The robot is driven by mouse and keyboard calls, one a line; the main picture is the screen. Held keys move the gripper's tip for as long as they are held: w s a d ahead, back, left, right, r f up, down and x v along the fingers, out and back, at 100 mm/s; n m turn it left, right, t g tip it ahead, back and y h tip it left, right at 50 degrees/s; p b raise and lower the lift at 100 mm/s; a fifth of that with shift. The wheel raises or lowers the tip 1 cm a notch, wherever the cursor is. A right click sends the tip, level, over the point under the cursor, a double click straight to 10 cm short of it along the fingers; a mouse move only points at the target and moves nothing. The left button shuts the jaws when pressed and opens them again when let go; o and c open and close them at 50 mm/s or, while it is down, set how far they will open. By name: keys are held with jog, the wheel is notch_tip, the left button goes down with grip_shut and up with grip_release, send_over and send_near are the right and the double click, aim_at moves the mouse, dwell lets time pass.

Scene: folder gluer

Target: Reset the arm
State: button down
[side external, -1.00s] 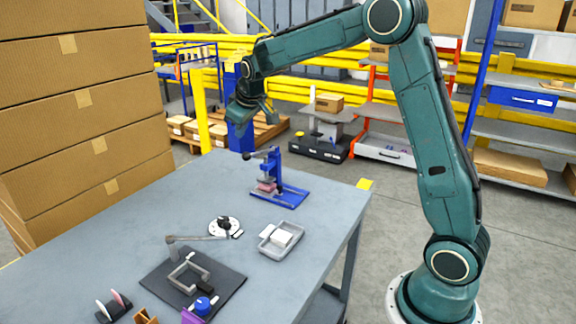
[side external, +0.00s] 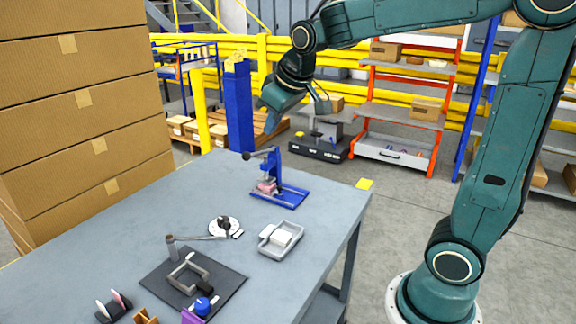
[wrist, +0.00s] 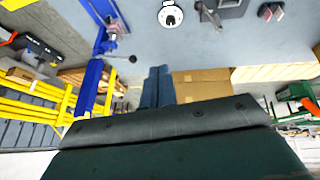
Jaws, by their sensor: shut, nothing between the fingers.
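My green arm holds my gripper (side external: 268,122) in the air above the far end of the grey table (side external: 120,235), behind the blue lever press (side external: 278,180) in the picture. Its fingers point down and are together, with nothing between them. In the wrist view the two fingers of my gripper (wrist: 158,72) lie side by side. The press stands upright at the table's far right, with a pinkish piece (side external: 267,187) in it. My gripper is apart from it.
A grey tray (side external: 292,250) holds a white block. A round white dial (side external: 224,226) and a black mat (side external: 160,275) with a metal frame lie nearer. Stacked cartons (side external: 80,100) rise at left. A blue post (side external: 239,110) and yellow rails (side external: 420,95) stand behind.

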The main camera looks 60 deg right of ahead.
jog(key=s+a+f, duration=0.1)
jog(key=s+a, duration=0.2)
jog(key=s, duration=0.7)
jog(key=s+a+f+y, duration=0.1)
jog(key=s+a+f, duration=0.1)
jog(key=s, duration=0.9)
jog(key=shift+a+f+y, duration=0.3)
jog(key=shift+a, duration=0.25)
